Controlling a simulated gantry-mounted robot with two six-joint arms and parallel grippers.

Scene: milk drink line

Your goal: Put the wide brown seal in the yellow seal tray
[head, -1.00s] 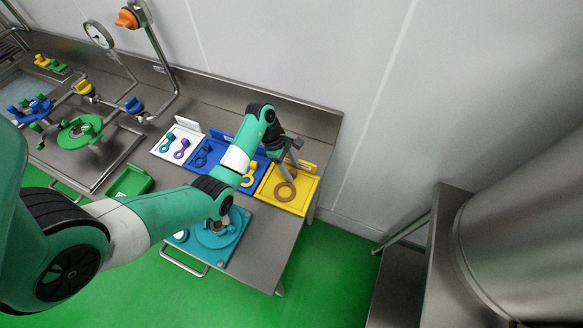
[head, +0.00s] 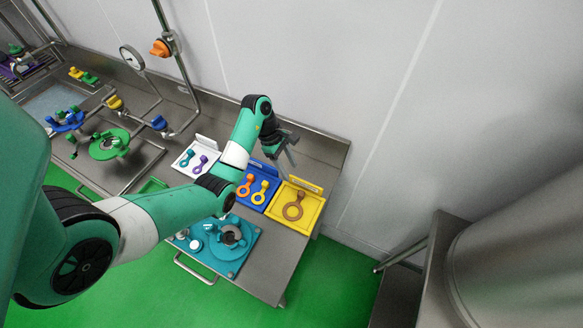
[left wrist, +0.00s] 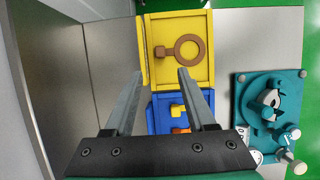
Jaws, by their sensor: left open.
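The wide brown seal (head: 293,211) is a ring with a short tab. It lies flat inside the yellow seal tray (head: 309,224), at the right end of the row of trays. In the left wrist view the brown seal (left wrist: 202,49) lies in the yellow tray (left wrist: 178,79) with its tab pointing left. My left gripper (head: 288,154) is open and empty, above and behind the trays. Its fingers in the left wrist view (left wrist: 162,78) stand apart with nothing between them, clear of the seal. My right gripper is not in view.
A blue tray (head: 259,208) with orange and yellow seals sits left of the yellow tray. Further left is a white tray (head: 182,167) with teal and purple seals. A teal fixture plate (head: 246,252) is in front. The wall (head: 290,70) stands behind the bench.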

